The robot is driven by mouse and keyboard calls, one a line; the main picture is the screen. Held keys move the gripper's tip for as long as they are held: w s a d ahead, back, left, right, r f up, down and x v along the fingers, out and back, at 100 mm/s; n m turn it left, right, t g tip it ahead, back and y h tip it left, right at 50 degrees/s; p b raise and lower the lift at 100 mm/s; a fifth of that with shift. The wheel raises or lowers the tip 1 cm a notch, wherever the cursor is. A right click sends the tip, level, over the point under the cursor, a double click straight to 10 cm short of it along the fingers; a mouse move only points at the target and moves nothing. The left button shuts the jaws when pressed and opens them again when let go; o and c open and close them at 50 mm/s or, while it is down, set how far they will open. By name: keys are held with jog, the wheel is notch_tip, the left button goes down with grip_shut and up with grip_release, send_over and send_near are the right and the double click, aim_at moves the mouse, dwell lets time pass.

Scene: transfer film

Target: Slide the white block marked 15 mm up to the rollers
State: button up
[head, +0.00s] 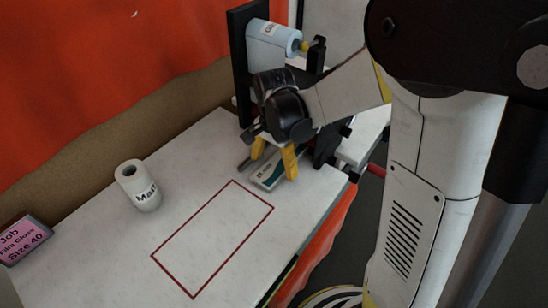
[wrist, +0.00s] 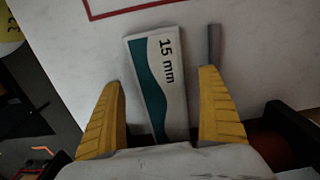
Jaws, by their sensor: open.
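The white block marked 15 mm (wrist: 172,85) has a teal wavy band along one side. It lies flat on the white table between the two yellow fingers of my gripper (wrist: 165,105). The fingers are open, with a gap on each side of the block. In the head view my gripper (head: 275,158) is low over the table, and part of the block (head: 268,173) shows beside its fingers. The rollers sit in a black stand (head: 240,60) at the back; a light-blue roll marked with text (head: 268,42) is on it. My arm hides the stand's lower part.
A grey bar (wrist: 214,45) lies right of the block in the wrist view. A white roll marked Matt (head: 138,186) stands on the table (head: 195,150). A pink job card (head: 24,239) reads Film Gloss, Size 40. A red-outlined rectangle (head: 212,240) in front is empty.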

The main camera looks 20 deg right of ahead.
aim_at(277, 166)
jog(key=shift+f, duration=0.55)
jog(key=c, duration=1.3)
jog(key=shift+w+d, duration=0.35)
jog(key=shift+d, duration=0.2)
jog(key=shift+c, duration=0.2)
jog(key=o, duration=1.3)
jog(key=shift+r, duration=0.1)
notch_tip(277, 166, up, 12)
jog(key=shift+f, duration=0.1)
